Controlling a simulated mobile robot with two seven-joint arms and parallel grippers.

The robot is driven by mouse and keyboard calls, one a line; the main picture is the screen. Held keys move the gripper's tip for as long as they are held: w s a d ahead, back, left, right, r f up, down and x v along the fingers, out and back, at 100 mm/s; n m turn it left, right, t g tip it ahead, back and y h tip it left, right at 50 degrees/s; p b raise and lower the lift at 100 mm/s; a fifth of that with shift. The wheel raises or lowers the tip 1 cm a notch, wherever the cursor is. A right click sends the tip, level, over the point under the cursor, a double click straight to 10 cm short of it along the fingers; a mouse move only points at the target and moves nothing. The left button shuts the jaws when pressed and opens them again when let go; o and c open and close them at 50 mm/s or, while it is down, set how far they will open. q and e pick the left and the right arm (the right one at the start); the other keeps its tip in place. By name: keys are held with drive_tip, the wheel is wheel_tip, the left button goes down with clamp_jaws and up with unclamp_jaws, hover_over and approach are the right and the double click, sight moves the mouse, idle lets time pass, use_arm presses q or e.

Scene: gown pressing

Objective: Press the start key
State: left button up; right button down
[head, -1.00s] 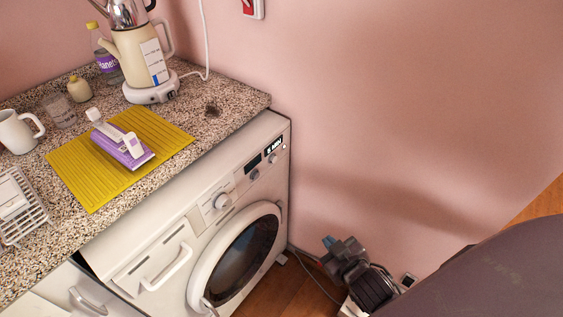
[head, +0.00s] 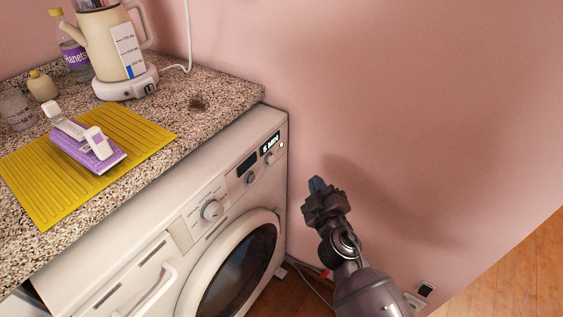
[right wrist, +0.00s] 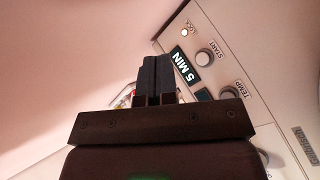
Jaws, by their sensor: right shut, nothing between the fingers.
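My right gripper (head: 317,184) is shut and empty, to the right of the machine and apart from the key. Its fingertips (right wrist: 156,62) point toward the panel's end in the wrist view. My left gripper is not in view.
A TEMP button (right wrist: 229,92) and a larger dial (head: 212,210) are on the same panel. The granite counter (head: 215,92) above holds a kettle (head: 100,45), a bottle (head: 75,60) and a yellow mat (head: 35,205). The pink wall (head: 400,100) is close behind my right gripper.

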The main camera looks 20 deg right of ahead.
sight(271, 159)
drive_tip(key=shift+w+r, duration=0.15)
drive_tip(key=shift+w, duration=0.15)
drive_tip(key=shift+w+a, duration=0.1)
drive_tip(key=w+a+b, duration=0.1)
drive_tip(key=w+a, duration=0.4)
drive_tip(key=w, duration=0.1)
drive_tip(key=shift+w, duration=0.4)
drive_tip(key=shift+a, duration=0.15)
idle(2.1)
drive_tip(key=shift+w+a+b, duration=0.2)
drive_tip(key=shift+w+b, duration=0.1)
drive_tip(key=shift+w+a, duration=0.3)
drive_tip(key=shift+w, duration=0.1)
idle(1.2)
drive_tip(key=shift+s, duration=0.1)
drive_tip(key=shift+s+d, duration=0.5)
drive_tip(key=shift+s, duration=0.1)
